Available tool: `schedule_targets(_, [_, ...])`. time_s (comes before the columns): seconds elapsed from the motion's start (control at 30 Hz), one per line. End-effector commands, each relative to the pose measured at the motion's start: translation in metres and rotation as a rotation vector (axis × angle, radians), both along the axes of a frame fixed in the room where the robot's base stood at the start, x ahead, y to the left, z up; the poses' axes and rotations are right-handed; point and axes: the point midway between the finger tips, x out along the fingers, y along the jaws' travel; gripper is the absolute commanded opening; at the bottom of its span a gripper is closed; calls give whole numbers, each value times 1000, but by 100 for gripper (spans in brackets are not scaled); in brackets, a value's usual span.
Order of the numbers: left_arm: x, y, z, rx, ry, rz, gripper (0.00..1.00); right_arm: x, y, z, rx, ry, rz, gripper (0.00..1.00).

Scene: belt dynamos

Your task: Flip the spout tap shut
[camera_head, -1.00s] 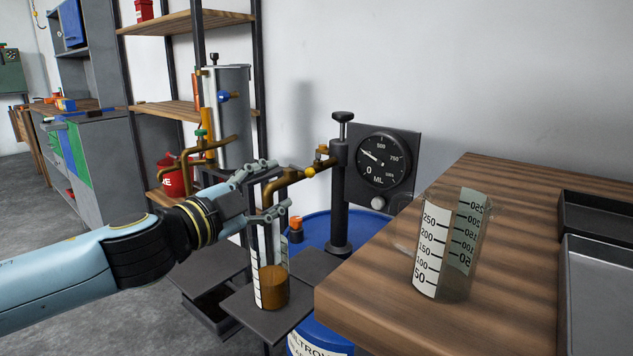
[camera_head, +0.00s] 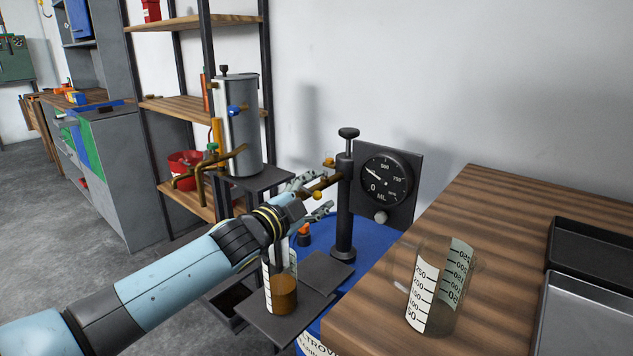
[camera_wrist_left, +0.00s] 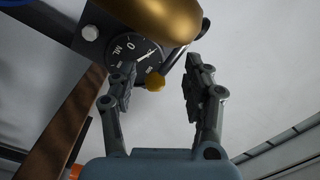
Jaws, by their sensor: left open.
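The brass spout (camera_head: 326,184) runs out from the dark pump column (camera_head: 344,205). A small yellow ball knob (camera_head: 317,195) sits on it, probably the tap's handle; it also shows in the wrist view (camera_wrist_left: 155,82). My left gripper (camera_head: 322,191) is open and empty, its fingers on either side of the spout line in the head view. In the wrist view the knob shows between the fingers (camera_wrist_left: 160,72), nearer the left one; I cannot tell whether they touch. The spout's outlet is hidden behind my gripper. A measuring beaker (camera_head: 283,295) with brown liquid stands below.
A dial gauge (camera_head: 387,178) is mounted behind the column, over a blue drum (camera_head: 372,240). A clear beaker (camera_head: 435,290) stands on the wooden bench (camera_head: 490,215), with dark trays (camera_head: 592,245) at right. A metal tank (camera_head: 242,125) with brass pipes stands behind my arm.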

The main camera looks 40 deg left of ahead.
Motion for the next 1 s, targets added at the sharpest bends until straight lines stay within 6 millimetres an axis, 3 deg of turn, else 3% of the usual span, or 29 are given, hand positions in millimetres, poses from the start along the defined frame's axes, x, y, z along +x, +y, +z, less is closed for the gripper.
schedule_targets(0.3, [1,-1,-1,-1,0,-1,50,-1,3,1,4,2,-2,0])
schedule_targets(0.7, [1,0,-2,-1,2,0,0,-2,6,1,6,3,-3,0])
schedule_targets(1.0, [0,0,-3,-4,5,0,0,-1,4,1,5,2,-2,0])
